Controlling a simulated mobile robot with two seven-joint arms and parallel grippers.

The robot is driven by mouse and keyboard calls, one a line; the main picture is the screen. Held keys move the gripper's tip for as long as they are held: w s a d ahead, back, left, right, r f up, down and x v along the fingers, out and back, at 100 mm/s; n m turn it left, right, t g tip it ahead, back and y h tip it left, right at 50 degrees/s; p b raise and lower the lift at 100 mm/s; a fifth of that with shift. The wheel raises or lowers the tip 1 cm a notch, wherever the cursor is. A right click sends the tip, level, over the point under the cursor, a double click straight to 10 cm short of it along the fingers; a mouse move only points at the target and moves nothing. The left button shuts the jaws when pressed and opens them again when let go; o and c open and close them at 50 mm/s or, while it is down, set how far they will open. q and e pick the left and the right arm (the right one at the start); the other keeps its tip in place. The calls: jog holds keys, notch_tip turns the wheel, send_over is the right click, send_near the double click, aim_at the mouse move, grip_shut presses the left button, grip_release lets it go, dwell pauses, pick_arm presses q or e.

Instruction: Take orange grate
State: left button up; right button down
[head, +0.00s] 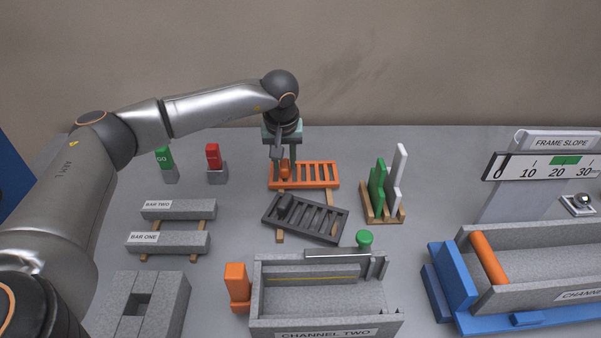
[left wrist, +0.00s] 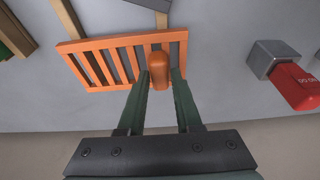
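The orange grate (head: 318,175) lies on wooden strips at the back middle of the table, with an upright orange knob (head: 284,168) near its left end. My left gripper (head: 285,172) is over that end, pointing down. In the left wrist view the grate (left wrist: 100,62) spreads to the left and its knob (left wrist: 160,68) stands between the two fingertips of my left gripper (left wrist: 161,82). The fingers are apart, with the knob between them; a small gap seems to show on each side. My right gripper is not in view.
A dark grate (head: 305,219) lies just in front of the orange one. Red (head: 213,156) and green (head: 164,158) buttons stand to the left. A rack of green and white pieces (head: 383,188) stands to the right. Channel two (head: 325,328) is in front.

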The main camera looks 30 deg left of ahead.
pick_arm(q)
grip_shut()
jog(key=shift+r, duration=0.1)
dwell(0.8)
